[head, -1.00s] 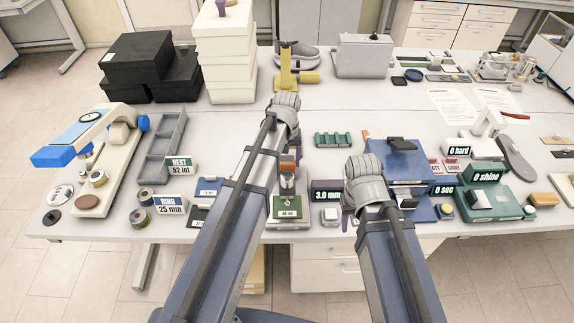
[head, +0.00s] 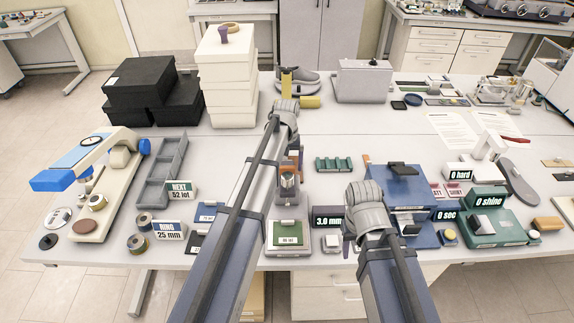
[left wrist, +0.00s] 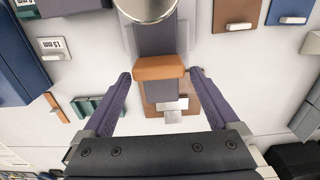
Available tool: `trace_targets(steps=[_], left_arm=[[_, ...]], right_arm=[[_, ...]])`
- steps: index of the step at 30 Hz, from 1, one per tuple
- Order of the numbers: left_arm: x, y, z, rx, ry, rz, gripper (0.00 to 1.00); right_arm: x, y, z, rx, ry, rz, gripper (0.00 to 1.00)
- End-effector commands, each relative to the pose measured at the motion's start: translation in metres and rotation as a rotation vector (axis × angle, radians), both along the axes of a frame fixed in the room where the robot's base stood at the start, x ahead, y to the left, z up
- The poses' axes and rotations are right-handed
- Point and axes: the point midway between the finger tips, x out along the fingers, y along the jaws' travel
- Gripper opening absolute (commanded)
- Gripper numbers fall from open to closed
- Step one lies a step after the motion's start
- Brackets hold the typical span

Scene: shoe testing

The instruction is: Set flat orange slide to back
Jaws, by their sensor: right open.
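In the left wrist view, a flat orange slide (left wrist: 160,68) lies across a dark upright strip of a device. My left gripper (left wrist: 160,76) is open, its purple fingers spread on either side of the slide with a gap at each side. In the head view, small orange-brown parts (head: 300,160) show just right of my left arm; my arm hides most of that device and the left gripper's fingers. My right gripper (head: 350,224) is mostly hidden under its grey wrist, low over the front of the table, and no object shows in it.
A round metal part (left wrist: 147,8) sits at the top of the left wrist view. A green ribbed block (head: 334,164) and a blue device (head: 400,172) stand right of my left arm. A grey tray (head: 163,172) stands left. The back middle table is fairly clear.

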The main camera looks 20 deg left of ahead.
Motion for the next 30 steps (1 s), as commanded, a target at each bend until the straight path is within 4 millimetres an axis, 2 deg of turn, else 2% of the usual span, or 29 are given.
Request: trace_targets(steps=[14,20,30], left_arm=[[0.000,0.000,0.008,0.000,0.000,-0.001,1.00],[-0.001,0.000,0.028,0.000,0.000,-0.001,1.00],[-0.001,0.000,0.072,0.000,0.000,0.000,1.00]], right_arm=[[0.000,0.000,0.008,0.000,0.000,-0.001,0.50],[0.000,0.000,0.028,0.001,0.000,-0.005,0.50],[0.000,0.000,0.072,0.001,0.002,-0.005,0.50]])
